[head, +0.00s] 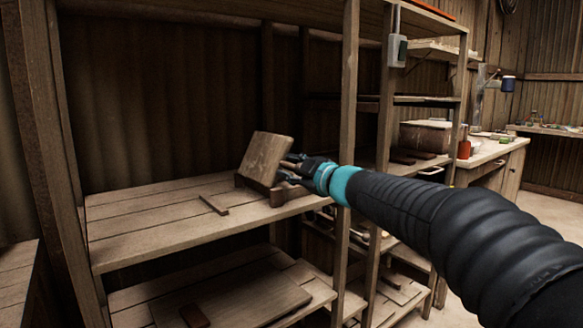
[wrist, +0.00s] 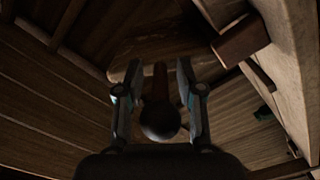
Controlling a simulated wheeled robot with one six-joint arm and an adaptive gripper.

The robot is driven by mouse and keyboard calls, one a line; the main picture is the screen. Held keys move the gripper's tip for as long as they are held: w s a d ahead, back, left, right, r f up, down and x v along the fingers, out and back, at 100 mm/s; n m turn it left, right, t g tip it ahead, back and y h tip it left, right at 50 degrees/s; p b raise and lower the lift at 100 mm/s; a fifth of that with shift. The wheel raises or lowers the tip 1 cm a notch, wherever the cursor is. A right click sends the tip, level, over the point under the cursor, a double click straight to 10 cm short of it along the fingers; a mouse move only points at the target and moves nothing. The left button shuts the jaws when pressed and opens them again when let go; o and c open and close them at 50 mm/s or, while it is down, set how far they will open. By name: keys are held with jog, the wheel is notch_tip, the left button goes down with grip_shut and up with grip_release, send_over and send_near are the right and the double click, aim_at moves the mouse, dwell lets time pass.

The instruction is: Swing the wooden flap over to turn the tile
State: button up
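The wooden flap (head: 265,157) stands steeply tilted at the right end of the upper shelf, its broad pale face showing in the head view. A darker wooden base (head: 288,193) sits under it. My gripper (head: 291,171) is at the flap's right side. In the wrist view, a brown handle (wrist: 160,80) with a dark round knob (wrist: 160,122) runs between my fingers, towards a wooden board (wrist: 130,72) that looks like the flap. My fingers (wrist: 156,78) stand apart on both sides of the handle, with visible gaps. I cannot make out a tile.
A thin dark wooden strip (head: 213,204) lies on the upper shelf (head: 150,215) left of the flap. A shelf post (head: 347,110) rises close to my wrist. The lower shelf holds a board (head: 250,300) and a small brown block (head: 194,315). The shelf's left part is clear.

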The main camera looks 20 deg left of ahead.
jog(key=shift+a+r, duration=0.1)
jog(key=v, duration=1.2)
jog(key=w+d+f+m+t+h, duration=0.4)
jog(key=w+d+f+m+h, duration=0.1)
jog(key=d+f+m+h, duration=0.3)
jog(key=s+d+f+m+g+h, duration=0.1)
jog(key=s+d+f+m+h, duration=0.25)
jog(key=d, duration=0.25)
jog(key=s+d+f+m+g+h, duration=0.1)
jog(key=s+d+f+m+h, duration=0.1)
jog(key=d+f+h, duration=0.3)
jog(key=s+d+f+m+g, duration=0.2)
jog(key=s+d+f, duration=0.1)
jog(key=s, duration=0.6)
jog(key=s+d+f+m+g+y, duration=0.1)
jog(key=s+d+f+m+g, duration=0.1)
jog(key=s, duration=0.8)
jog(key=s+d+f+m+g, duration=0.2)
jog(key=s+d+f+m, duration=0.1)
jog(key=s, duration=0.6)
jog(key=shift+s+d+f+g+y, duration=0.15)
jog(key=shift+d+f+g+y, duration=0.25)
jog(key=shift+d+f, duration=0.45)
